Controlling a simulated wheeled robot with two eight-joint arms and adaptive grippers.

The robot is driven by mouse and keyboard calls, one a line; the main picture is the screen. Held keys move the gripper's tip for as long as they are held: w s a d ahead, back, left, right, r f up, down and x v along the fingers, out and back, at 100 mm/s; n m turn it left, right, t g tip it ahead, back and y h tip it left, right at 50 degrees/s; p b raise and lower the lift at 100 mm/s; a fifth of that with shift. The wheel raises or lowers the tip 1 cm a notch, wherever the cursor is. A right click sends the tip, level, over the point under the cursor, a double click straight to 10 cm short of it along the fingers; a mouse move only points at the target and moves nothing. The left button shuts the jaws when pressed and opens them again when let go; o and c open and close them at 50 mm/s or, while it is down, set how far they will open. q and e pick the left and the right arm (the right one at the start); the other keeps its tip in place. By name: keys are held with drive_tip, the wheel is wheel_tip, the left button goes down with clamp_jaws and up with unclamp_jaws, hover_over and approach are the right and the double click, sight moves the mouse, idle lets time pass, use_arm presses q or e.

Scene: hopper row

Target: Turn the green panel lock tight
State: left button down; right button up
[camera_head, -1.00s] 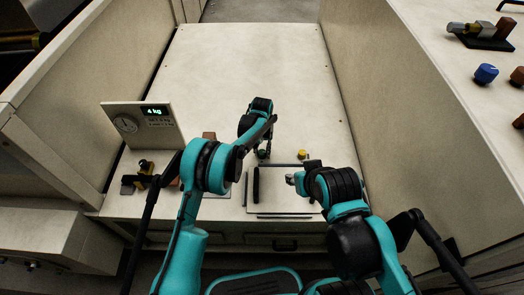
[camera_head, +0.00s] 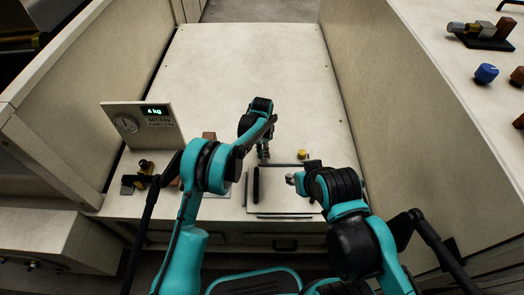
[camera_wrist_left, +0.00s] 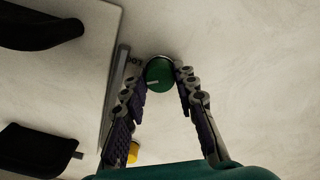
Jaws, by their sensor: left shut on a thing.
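The green panel lock (camera_wrist_left: 158,73) is a round knob with a pale mark on its top, in the left wrist view. It stands beside the dark edge bar of the pale panel (camera_wrist_left: 88,70). My left gripper (camera_wrist_left: 161,84) has its fingers on either side of the lock and is shut on it. In the head view my left gripper (camera_head: 264,156) points down at the panel's far left corner and hides the lock. The panel (camera_head: 290,205) has a black handle (camera_head: 256,184) on its left. My right gripper (camera_head: 291,180) is over the panel; its jaw opening is unclear.
A yellow knob (camera_head: 302,154) stands at the panel's far edge, right of the left gripper. A gauge board (camera_head: 143,125) reading 4 kg stands at left, with a black and yellow object (camera_head: 140,178) before it. The tabletop beyond is clear, between side walls.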

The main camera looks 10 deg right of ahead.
use_arm(q)
drive_tip(key=m, duration=0.6)
drive_tip(key=shift+m, duration=0.3)
idle(0.4)
drive_tip(key=c, duration=1.2)
unclamp_jaws()
wheel_tip(320, 180, up, 12)
